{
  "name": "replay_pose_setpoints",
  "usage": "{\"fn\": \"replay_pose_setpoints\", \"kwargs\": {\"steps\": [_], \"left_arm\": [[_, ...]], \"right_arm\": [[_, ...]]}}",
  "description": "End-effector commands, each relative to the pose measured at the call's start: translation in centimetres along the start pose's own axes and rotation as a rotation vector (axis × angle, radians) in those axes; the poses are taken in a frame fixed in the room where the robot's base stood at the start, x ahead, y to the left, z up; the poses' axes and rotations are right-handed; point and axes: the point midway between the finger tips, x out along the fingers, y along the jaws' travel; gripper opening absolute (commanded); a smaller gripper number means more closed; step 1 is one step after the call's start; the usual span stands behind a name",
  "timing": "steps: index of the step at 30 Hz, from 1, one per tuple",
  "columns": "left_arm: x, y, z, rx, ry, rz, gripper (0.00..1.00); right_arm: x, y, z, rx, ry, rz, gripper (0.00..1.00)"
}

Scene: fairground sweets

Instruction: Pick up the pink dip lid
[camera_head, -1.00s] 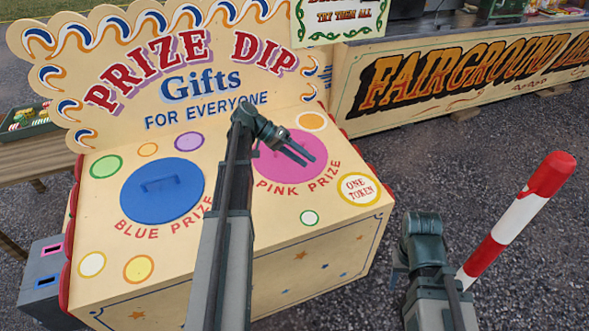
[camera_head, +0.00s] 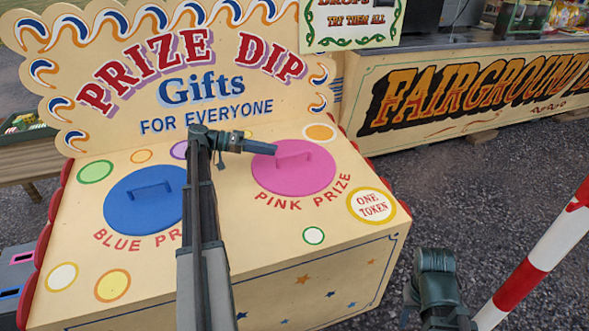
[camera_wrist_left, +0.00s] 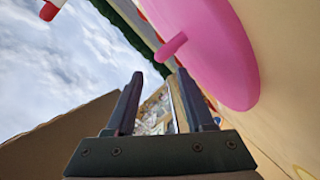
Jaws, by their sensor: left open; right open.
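The pink dip lid (camera_head: 290,182) is a round disc with a raised bar handle, lying flat in the right of the prize box's top. My left gripper (camera_head: 266,148) points right at the lid's back left edge in the head view, close to the handle. In the left wrist view, its two fingers (camera_wrist_left: 159,80) are apart and empty. The lid (camera_wrist_left: 220,50) and its handle (camera_wrist_left: 172,47) stand just beyond the fingertips, towards the right finger, and not between them. My right gripper (camera_head: 408,299) is low at the right, mostly hidden behind its wrist, away from the box.
A blue lid (camera_head: 146,212) lies to the left, partly behind my left arm. The Prize Dip signboard (camera_head: 190,75) rises behind the lids. A red and white striped pole (camera_head: 540,250) stands near my right arm. Gravel (camera_head: 455,185) lies open between the box and another stall.

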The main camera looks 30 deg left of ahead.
Motion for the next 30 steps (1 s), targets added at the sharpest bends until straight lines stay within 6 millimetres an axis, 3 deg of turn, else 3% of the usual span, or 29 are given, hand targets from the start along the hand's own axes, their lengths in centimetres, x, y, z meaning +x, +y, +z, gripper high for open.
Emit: {"fn": "replay_pose_setpoints", "kwargs": {"steps": [6, 17, 30], "left_arm": [[3.2, -0.1, 0.1, 0.000, 0.000, 0.000, 0.53], [4.2, 0.0, 0.0, 0.000, 0.000, 0.000, 0.53], [9.1, 0.0, 0.0, 0.000, -0.001, -0.001, 0.53]], "right_arm": [[0.9, -0.1, -0.1, 0.000, 0.000, -0.001, 0.50], [1.0, -0.1, -0.1, 0.000, 0.000, -0.001, 0.50], [2.1, -0.2, -0.1, 0.003, 0.000, -0.001, 0.50]]}}
